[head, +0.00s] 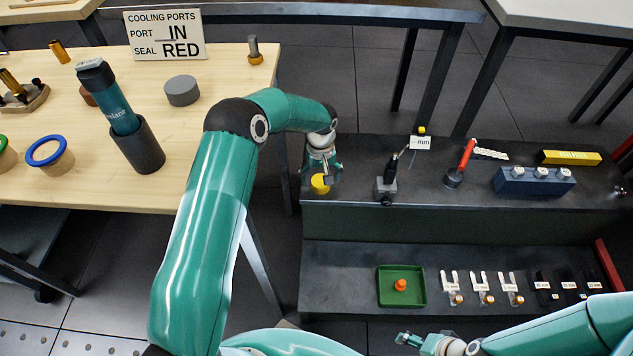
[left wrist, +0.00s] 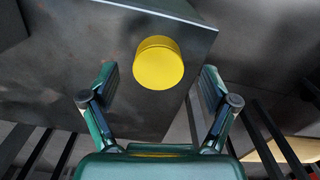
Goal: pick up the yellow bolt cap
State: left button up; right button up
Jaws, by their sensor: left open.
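The yellow bolt cap (head: 319,184) is a short round cylinder near the left end of the dark upper shelf. In the left wrist view the yellow bolt cap (left wrist: 158,63) shows beyond and between the open fingers, near the shelf's edge. My left gripper (head: 321,174) is open and empty, close above the cap in the head view. Its fingers (left wrist: 158,90) stand on either side of the cap's line in the wrist view; I see no contact. My right gripper (head: 408,339) is at the bottom of the head view, empty-looking; its fingers are too small to judge.
The dark shelf (head: 350,153) also holds a small stand (head: 386,186), a red-handled tool (head: 467,156), a blue block (head: 535,182) and a yellow box (head: 570,158). A green tray (head: 402,300) lies lower. The wooden table (head: 225,90) is at left.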

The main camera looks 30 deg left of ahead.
pick_arm(q)
notch_tip(320, 180, down, 3)
jog(key=shift+r, duration=0.15)
jog(key=c, duration=1)
jog(key=shift+r, duration=0.15)
jog(key=shift+c, duration=0.2)
